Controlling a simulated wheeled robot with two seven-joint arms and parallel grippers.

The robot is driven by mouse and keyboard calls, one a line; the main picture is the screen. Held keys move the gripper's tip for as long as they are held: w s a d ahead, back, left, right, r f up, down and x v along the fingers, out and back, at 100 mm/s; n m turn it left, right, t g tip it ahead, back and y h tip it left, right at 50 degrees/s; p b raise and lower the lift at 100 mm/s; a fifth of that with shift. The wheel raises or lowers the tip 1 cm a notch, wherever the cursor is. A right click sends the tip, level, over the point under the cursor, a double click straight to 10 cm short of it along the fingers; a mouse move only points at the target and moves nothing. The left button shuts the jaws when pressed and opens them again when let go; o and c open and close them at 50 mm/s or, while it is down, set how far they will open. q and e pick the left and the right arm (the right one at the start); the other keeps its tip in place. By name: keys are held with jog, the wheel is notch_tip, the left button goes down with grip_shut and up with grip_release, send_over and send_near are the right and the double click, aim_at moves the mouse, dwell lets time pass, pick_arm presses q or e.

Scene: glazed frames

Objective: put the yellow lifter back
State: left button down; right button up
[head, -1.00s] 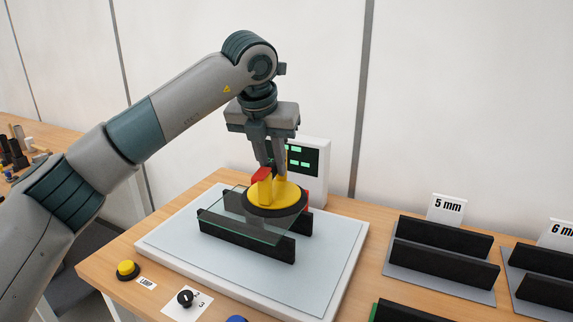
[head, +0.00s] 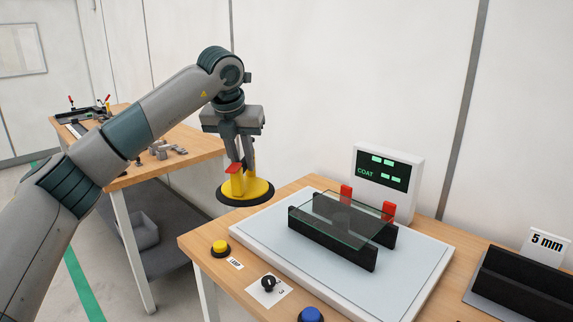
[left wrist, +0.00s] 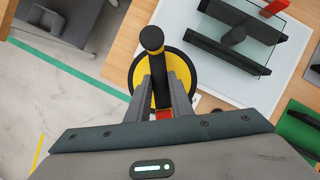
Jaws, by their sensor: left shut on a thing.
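The yellow lifter (head: 261,188) is a round yellow disc with a black rim underneath, a handle on top and a red lever (head: 234,168). My left gripper (head: 240,166) is shut on its handle. It holds the lifter in the air, left of the near table's back left corner and apart from the glass. In the left wrist view the lifter (left wrist: 184,68) shows beyond the fingers, with its black handle end towards the camera. My right gripper is in neither view.
A glass pane (head: 345,217) lies on black rails (head: 330,246) on a white plate (head: 420,262). Behind stands a display (head: 383,180) reading COAT. A yellow button (head: 220,247), a knob (head: 268,283) and a blue button (head: 311,314) line the front edge. Another wooden table (head: 190,150) stands back left.

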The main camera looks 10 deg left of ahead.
pick_arm(q)
jog(key=s+a+f, duration=0.2)
jog(key=a, duration=0.7)
jog(key=s+a+f, duration=0.1)
jog(key=a+f, duration=0.1)
jog(key=a, duration=0.7)
jog(key=s+a+f+m+h, duration=0.25)
jog(key=s+f+m, duration=0.2)
jog(key=f, duration=0.35)
jog(key=s+d+f+m+g+h, duration=0.1)
jog(key=s+d+f+m+g, duration=0.25)
jog(key=s+f+m, duration=0.55)
jog(key=s+d+f+m+g+h, duration=0.1)
jog(key=s+d+f+m+g, duration=0.2)
jog(key=s+d+f+m, duration=0.6)
jog(key=s+d+f+m+g+y, duration=0.2)
jog(key=s+d+f+m+y, duration=0.2)
jog(key=s+d+f+m, duration=0.4)
jog(key=d+f+m, duration=0.1)
jog(key=d+m, duration=0.2)
jog(key=m, duration=0.2)
jog(key=shift+s+f, duration=0.2)
